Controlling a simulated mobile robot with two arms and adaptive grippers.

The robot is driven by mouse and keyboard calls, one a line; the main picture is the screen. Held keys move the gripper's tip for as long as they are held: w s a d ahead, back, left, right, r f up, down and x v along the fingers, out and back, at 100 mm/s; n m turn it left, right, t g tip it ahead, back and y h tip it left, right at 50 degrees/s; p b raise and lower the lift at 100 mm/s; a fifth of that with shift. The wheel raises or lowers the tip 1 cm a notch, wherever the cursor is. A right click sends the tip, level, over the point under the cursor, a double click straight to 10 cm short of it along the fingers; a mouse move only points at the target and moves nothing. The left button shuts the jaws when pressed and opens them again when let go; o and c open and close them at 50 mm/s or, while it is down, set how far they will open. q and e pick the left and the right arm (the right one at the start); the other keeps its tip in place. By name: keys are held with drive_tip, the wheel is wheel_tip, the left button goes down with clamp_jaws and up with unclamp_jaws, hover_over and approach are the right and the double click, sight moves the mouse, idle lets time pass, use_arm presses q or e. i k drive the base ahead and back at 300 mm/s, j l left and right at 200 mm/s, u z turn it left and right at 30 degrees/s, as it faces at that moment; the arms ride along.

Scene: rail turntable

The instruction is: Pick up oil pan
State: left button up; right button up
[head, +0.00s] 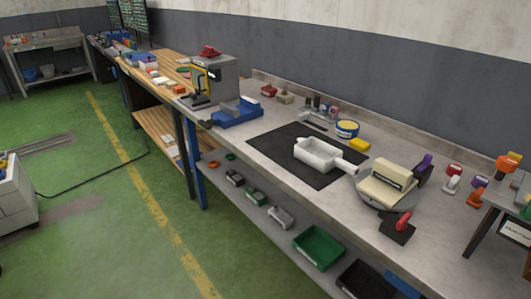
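A white, open, box-shaped pan (318,154), which looks like the oil pan, sits upright on a black mat (270,146) on the long grey workbench. A white cylindrical part (346,166) sticks out at its right side; I cannot tell if it is joined to the pan. Neither of my grippers is in the head view.
Right of the pan, a round turntable (386,200) bears a beige block (384,188). A yellow tin (347,129) and yellow block (359,145) stand behind. A blue vise (237,113) is at left. The lower shelf holds a green bin (319,249). The green floor in front is open.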

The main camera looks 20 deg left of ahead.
sight(323, 157)
drive_tip(key=u, duration=0.15)
drive_tip(key=k+l+z, duration=0.2)
drive_tip(key=z, duration=1.05)
drive_tip(key=u, duration=1.3)
drive_tip(key=i+j+z, duration=0.2)
drive_tip(key=i+j, duration=0.55)
drive_tip(key=i, duration=0.15)
